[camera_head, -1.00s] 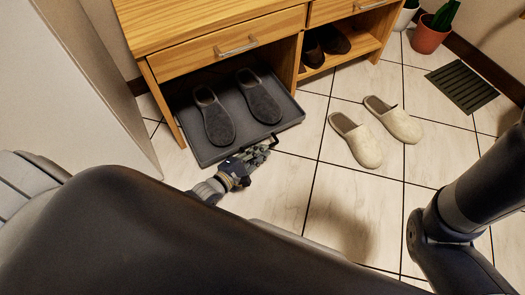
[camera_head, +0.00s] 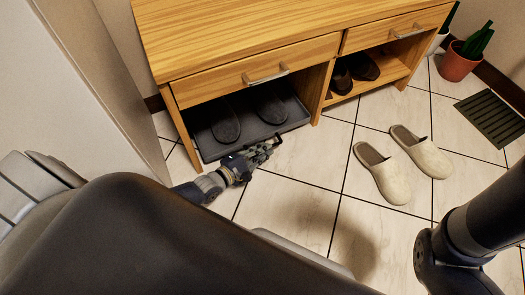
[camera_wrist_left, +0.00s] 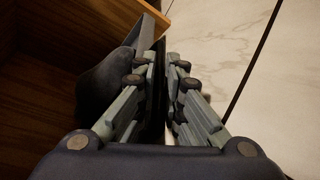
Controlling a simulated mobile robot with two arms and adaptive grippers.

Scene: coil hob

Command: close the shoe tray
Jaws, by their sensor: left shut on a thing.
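The shoe tray (camera_head: 249,132) is a dark grey, shallow tray low in the left bay of the wooden cabinet, with its front edge still showing. Two dark slippers, one on the left (camera_head: 224,122) and one on the right (camera_head: 271,104), lie on it, their far ends hidden under the cabinet. My left gripper (camera_head: 266,147) is at the tray's front and shut on its dark handle. In the left wrist view the fingers (camera_wrist_left: 166,62) close around a thin dark strip, mostly hidden between them. My right gripper is out of view.
The wooden cabinet (camera_head: 240,45) has drawers above; its right bay holds dark shoes (camera_head: 355,70). Cream slippers (camera_head: 383,175) lie on the tiled floor, with a dark mat (camera_head: 492,115) and potted plant (camera_head: 459,62) farther right.

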